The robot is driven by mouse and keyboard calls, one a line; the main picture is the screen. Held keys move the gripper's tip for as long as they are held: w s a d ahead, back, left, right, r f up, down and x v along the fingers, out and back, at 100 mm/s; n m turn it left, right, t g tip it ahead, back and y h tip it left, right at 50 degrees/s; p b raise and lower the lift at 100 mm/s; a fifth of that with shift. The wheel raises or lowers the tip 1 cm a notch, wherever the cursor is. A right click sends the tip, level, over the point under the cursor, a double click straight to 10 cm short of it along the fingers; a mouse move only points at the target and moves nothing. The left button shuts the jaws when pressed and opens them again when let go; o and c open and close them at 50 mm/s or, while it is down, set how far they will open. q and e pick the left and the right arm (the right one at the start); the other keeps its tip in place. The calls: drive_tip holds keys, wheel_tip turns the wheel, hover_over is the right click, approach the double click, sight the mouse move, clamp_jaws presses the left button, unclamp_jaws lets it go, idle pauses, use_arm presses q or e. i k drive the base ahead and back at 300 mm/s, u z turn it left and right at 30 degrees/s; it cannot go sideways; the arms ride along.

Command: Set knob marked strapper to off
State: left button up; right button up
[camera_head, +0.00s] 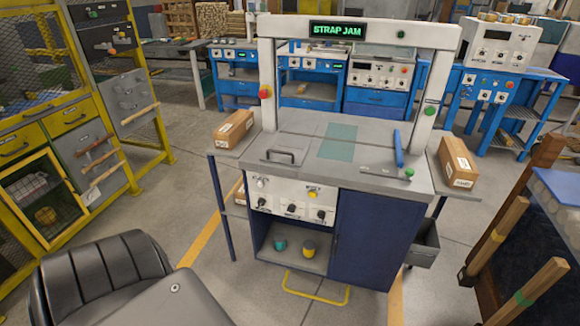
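A strapping machine (345,180) stands ahead, with a grey top, a blue cabinet and a white arch. Its green display (338,30) reads "STRAP JAM". On its white front panel (276,196) are three dark knobs in a row: a left knob (262,202), a middle knob (291,208) and a right knob (321,214). A white button (262,184) and a yellow button (313,193) sit above them. The labels are too small to read, so I cannot tell which knob is marked strapper or where each points. Neither of my grippers is in view.
Cardboard boxes rest on the side shelves, left (233,130) and right (458,163). A yellow floor-level bar (315,296) sticks out in front. A black padded seat (100,275) stands at lower left. Wooden posts (497,238) are at right. Floor in front is partly clear.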

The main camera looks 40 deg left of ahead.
sight(262, 202)
drive_tip(key=u, duration=0.35)
drive_tip(key=i, duration=0.9)
drive_tip(key=u, duration=0.55)
